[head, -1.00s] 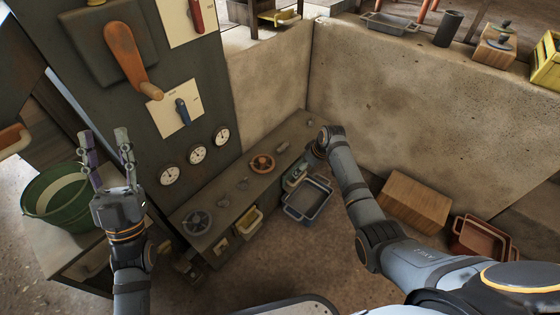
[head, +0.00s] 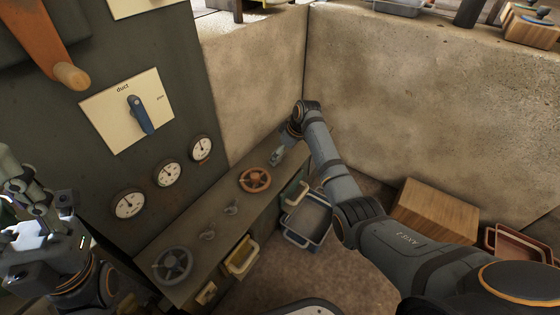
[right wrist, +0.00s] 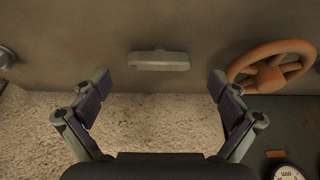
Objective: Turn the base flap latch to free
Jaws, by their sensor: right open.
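A small grey bar-shaped handle, which looks like the base flap latch (right wrist: 159,60), is fixed on the dark panel in the right wrist view. It lies crosswise, beyond and between my fingertips. It also shows in the head view as a small grey piece (head: 277,156) on the low ledge, by the end of my right arm. My right gripper (right wrist: 159,82) is open, with its two fingers wide apart and nothing between them. In the head view its fingers are hard to make out. My left gripper (head: 12,175) is at the left edge, its fingers partly cut off.
An orange handwheel (head: 255,180) sits beside the latch. The ledge (head: 215,195) also carries small knobs and a grey handwheel (head: 172,266). A panel with a blue lever (head: 141,115) and round gauges rises behind. A grey tray (head: 307,216) and wooden box (head: 432,215) stand on the floor.

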